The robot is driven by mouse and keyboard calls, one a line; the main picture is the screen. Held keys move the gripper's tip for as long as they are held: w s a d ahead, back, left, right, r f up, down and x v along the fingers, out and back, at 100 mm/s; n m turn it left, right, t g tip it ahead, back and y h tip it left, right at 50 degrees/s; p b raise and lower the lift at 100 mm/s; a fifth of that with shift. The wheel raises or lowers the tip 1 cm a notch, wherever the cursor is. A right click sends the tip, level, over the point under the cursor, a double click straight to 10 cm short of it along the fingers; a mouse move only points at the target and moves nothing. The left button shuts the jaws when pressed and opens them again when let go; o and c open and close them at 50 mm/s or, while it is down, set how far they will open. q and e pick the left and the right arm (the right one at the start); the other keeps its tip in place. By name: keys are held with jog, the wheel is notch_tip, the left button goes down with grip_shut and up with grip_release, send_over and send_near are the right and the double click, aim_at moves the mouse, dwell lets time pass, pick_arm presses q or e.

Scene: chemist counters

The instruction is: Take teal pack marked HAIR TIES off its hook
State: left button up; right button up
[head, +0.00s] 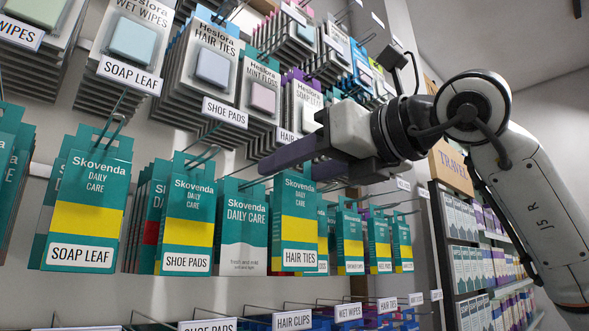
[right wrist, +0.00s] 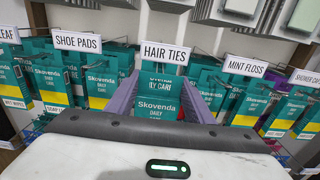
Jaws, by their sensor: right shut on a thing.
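The teal Skovenda pack marked HAIR TIES (head: 296,225) hangs upright in the middle row in the head view, with a yellow band and a white label. My right gripper (head: 288,165) is at its top edge, with its purple fingers reaching in from the right. In the right wrist view the gripper (right wrist: 160,92) is shut on a teal pack (right wrist: 157,106), with one finger on each side. More teal shows just behind it. The fingers hide the pack's top, so I cannot tell whether it is still on its hook. My left gripper is not in view.
Teal packs marked SHOE PADS (head: 188,222) and SOAP LEAF (head: 85,205) hang to the left, with smaller teal packs (head: 350,240) to the right. Grey packs (head: 205,75) hang above. Label holders on prongs, such as HAIR CLIPS (head: 292,320), stick out below.

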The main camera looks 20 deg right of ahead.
jog(key=b+v, duration=0.1)
jog(key=v, duration=0.6)
dwell(0.3)
